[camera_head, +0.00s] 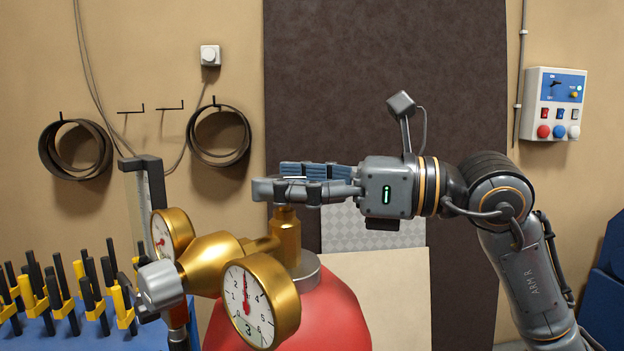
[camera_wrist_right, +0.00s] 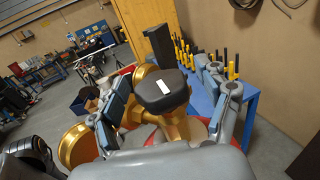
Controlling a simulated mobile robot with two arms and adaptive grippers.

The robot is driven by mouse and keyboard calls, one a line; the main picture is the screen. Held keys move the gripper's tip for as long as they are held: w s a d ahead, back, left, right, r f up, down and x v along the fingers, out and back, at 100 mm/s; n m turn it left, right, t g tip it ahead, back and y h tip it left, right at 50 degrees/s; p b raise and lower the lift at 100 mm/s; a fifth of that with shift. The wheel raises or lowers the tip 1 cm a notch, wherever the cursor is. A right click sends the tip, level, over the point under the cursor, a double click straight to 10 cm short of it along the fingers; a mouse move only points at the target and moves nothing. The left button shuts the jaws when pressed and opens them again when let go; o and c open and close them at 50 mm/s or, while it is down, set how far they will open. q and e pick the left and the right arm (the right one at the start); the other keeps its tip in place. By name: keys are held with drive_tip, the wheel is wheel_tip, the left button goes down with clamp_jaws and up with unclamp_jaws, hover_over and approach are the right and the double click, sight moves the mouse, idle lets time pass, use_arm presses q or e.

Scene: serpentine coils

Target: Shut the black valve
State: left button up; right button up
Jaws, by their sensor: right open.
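A red gas cylinder (camera_head: 325,318) carries a brass valve body (camera_head: 286,238) with a brass regulator and two round gauges. The black valve (camera_wrist_right: 160,90) is a dark rounded knob with a white mark, seen in the right wrist view. In the head view my fingers mostly hide it. My right gripper (camera_head: 278,184) is level above the brass stem. In the right wrist view my right gripper (camera_wrist_right: 166,78) is open, with one blue-padded finger on each side of the knob. I cannot tell whether the pads touch it. My left gripper is not in view.
A grey knob (camera_head: 161,284) sits on the regulator's left end. A tall black-topped tool (camera_head: 146,190) stands behind the left gauge. Several yellow-and-black clamps (camera_head: 64,290) stand on a blue bench at left. A control box (camera_head: 554,103) hangs on the right wall.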

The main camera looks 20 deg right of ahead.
drive_tip(key=v, duration=1.1)
drive_tip(key=shift+s+d, duration=0.25)
drive_tip(key=shift+d, duration=0.1)
